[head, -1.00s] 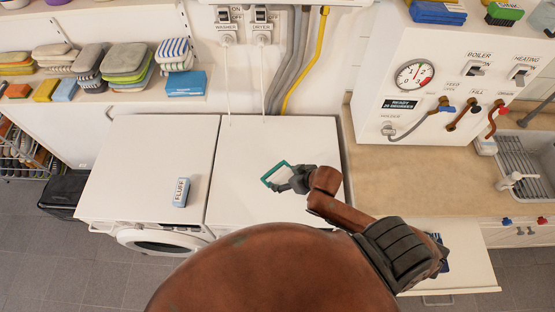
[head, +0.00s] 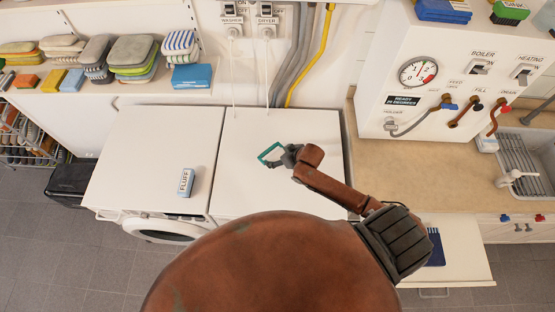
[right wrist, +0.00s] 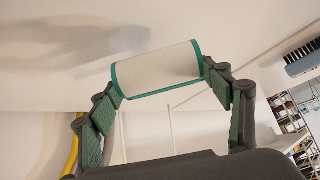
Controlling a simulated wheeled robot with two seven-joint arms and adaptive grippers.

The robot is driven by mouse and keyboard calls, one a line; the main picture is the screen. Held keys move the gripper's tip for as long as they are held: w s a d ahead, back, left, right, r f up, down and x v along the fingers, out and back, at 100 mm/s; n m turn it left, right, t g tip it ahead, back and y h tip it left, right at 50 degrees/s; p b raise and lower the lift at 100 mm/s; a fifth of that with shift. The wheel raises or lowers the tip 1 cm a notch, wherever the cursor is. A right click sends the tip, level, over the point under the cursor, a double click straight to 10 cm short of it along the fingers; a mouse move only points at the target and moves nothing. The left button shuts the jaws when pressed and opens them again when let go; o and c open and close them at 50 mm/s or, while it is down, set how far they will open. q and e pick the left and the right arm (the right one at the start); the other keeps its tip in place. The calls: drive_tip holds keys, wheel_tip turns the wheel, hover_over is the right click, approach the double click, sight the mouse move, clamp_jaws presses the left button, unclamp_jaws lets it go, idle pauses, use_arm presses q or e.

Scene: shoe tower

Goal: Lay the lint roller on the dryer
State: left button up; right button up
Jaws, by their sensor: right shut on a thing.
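The lint roller, a white cylinder with teal ends, lies between the fingertips of my right gripper in the right wrist view (right wrist: 158,70). In the head view the lint roller (head: 267,153) shows as a small teal-edged white shape over the dryer top. My right gripper (head: 285,157) is shut on it; its two fingers hold the roller's ends. The dryer (head: 250,190) is the white machine right of the washer, with a flat, bare top. I cannot tell whether the roller touches the dryer. My left gripper is out of view.
The washer (head: 150,150) stands left of the dryer, with a small FLUFF box (head: 186,183) on its top. A tan counter (head: 410,165) and the boiler panel (head: 425,110) are at the right. Cords, grey pipes and a yellow pipe (head: 310,60) run down the back wall.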

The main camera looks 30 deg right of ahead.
drive_tip(key=shift+w+f+p, duration=0.15)
drive_tip(key=shift+f+p, duration=0.1)
drive_tip(key=shift+f, duration=0.65)
drive_tip(key=shift+w+f+p, duration=0.1)
drive_tip(key=shift+f+p, duration=0.1)
drive_tip(key=shift+f, duration=0.7)
drive_tip(key=shift+f, duration=0.1)
drive_tip(key=o, duration=1.6)
drive_tip(key=v, duration=1.2)
drive_tip(key=shift+b, duration=0.3)
